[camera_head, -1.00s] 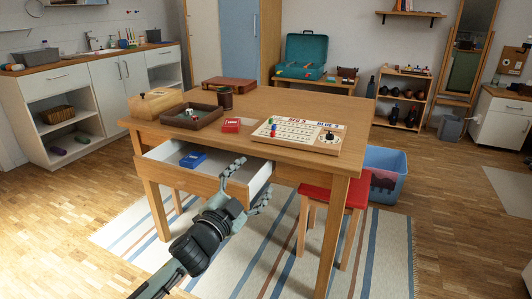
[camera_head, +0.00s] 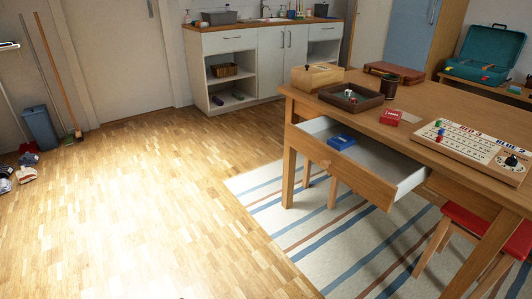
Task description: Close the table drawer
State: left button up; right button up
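The wooden table (camera_head: 424,101) stands at the right of the head view, with its right end cut off by the picture edge. Its drawer (camera_head: 345,168) is pulled out, with a wooden front and pale inside walls. A blue card box (camera_head: 341,141) lies inside the drawer, towards its left part. Neither of my grippers is in view, and nothing is seen touching the drawer.
A dark tray (camera_head: 351,97), a wooden box (camera_head: 317,78), a red card box (camera_head: 391,117) and a game board (camera_head: 474,146) are on the tabletop. A red stool (camera_head: 478,226) stands by the table. A striped rug (camera_head: 310,238) lies below.

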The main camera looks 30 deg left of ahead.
aim_at(381, 175)
jog(key=i+l+u, duration=0.15)
jog(key=u, duration=0.25)
jog(key=i+l+u, duration=0.2)
jog(key=u, duration=0.15)
jog(key=i+l+u, duration=0.15)
jog(key=l+u, duration=0.25)
jog(key=j, duration=0.1)
